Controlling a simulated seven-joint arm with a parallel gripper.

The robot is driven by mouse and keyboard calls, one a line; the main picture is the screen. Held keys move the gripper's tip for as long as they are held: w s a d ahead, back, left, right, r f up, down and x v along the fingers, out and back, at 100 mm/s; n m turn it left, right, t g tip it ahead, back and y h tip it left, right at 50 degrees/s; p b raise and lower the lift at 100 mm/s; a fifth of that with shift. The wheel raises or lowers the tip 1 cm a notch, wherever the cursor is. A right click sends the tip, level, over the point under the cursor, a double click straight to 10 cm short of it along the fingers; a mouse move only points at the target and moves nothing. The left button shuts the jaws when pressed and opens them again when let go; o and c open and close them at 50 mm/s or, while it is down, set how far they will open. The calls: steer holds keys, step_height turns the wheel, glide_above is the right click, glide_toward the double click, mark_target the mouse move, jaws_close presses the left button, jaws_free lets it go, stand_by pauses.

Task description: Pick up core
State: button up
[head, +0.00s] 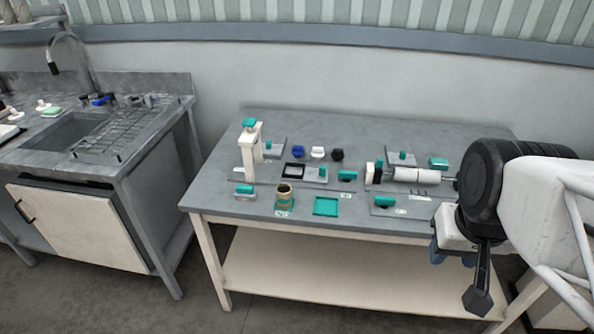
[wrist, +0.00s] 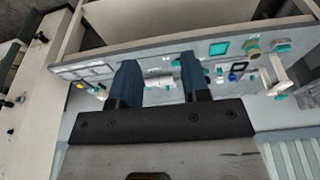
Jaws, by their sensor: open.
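The core, which I take to be the short tan hollow tube (head: 285,192), stands upright in a teal holder near the table's front edge, left of the middle. A tan piece that looks like it also shows in the wrist view (wrist: 253,53), at the upper right. My gripper (head: 452,255) is at the right front of the table, well away from the tube. In the wrist view its two blue fingers (wrist: 163,72) are spread apart with nothing held between them. The white roll seen between them is farther off on the table.
A white roll (head: 405,174) lies on a horizontal spindle at the table's right. A white post (head: 248,155) with a teal top stands at the left. A sink (head: 75,138) is farther left.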

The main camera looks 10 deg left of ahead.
stand_by(0.4)
steer(key=o, duration=0.8)
